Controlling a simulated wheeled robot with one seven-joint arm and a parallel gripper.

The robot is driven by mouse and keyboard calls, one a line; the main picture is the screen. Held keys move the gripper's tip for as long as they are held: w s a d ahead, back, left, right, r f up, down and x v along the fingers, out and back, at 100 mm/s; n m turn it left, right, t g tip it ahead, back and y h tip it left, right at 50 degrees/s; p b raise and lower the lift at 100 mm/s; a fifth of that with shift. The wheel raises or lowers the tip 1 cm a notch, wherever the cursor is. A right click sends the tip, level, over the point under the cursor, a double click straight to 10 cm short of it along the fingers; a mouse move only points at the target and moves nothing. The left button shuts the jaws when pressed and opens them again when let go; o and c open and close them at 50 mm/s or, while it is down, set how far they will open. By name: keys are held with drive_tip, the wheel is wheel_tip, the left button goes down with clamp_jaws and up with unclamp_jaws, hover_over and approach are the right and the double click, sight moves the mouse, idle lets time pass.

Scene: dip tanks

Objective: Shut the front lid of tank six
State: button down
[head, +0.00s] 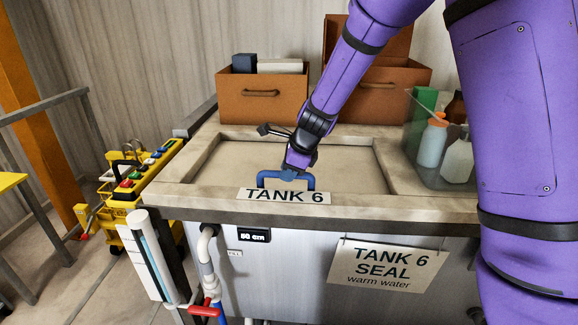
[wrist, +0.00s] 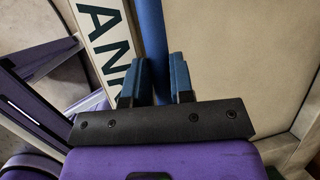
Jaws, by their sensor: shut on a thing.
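The front lid (head: 235,165) of tank six is a flat beige panel. It appears to lie level inside the stone-coloured rim (head: 165,188) of the tank, with no clear raised edge. A blue bar handle (head: 268,175) stands near its front edge, behind the "TANK 6" label (head: 285,196). My gripper (head: 291,174) comes down from above and is shut on the handle. In the wrist view the two blue fingers of my gripper (wrist: 160,78) sit on either side of the blue bar (wrist: 151,30). The fingers hide part of the handle.
Brown boxes (head: 262,106) stand behind the tank. A clear bin with bottles (head: 425,170) stands at the right of the rim. A yellow cart (head: 125,190) and a white gauge post (head: 150,250) are at the left. A "TANK 6 SEAL" sign (head: 380,268) hangs in front.

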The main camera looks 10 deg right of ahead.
drive_tip(key=shift+s+a+f, duration=0.1)
drive_tip(key=shift+s, duration=0.1)
drive_tip(key=c, duration=1)
unclamp_jaws()
drive_tip(key=shift+s, duration=0.1)
drive_tip(key=shift+d+r, duration=0.2)
drive_tip(key=shift+r, duration=0.5)
drive_tip(key=v, duration=0.9)
drive_tip(key=shift+s+r, duration=0.15)
drive_tip(key=shift+s, duration=0.05)
drive_tip(key=shift+d, duration=0.1)
